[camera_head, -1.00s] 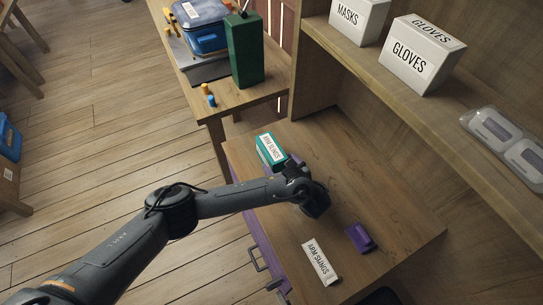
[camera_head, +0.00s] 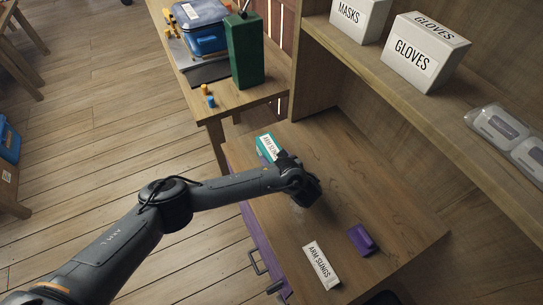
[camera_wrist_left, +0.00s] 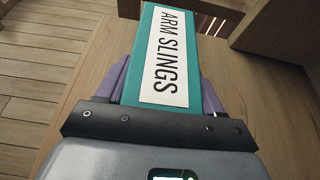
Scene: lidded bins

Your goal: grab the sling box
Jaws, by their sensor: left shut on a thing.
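The teal sling box (camera_head: 264,141), with a white "ARM SLINGS" label, is at the far left end of the wooden desk top, partly hidden behind my left gripper. In the left wrist view the box (camera_wrist_left: 199,25) sits between the purple fingers. My left gripper (camera_head: 280,158) is shut on it; the gripper also shows in the wrist view (camera_wrist_left: 165,92). I cannot tell whether the box still touches the desk. My right gripper is not in view.
A white "ARM SLINGS" piece (camera_head: 321,265) and a purple object (camera_head: 361,240) lie near the desk's front. A shelf above holds a gloves box (camera_head: 425,55) and a masks box (camera_head: 357,18). A green box (camera_head: 245,55) stands on the side table. The desk's middle is clear.

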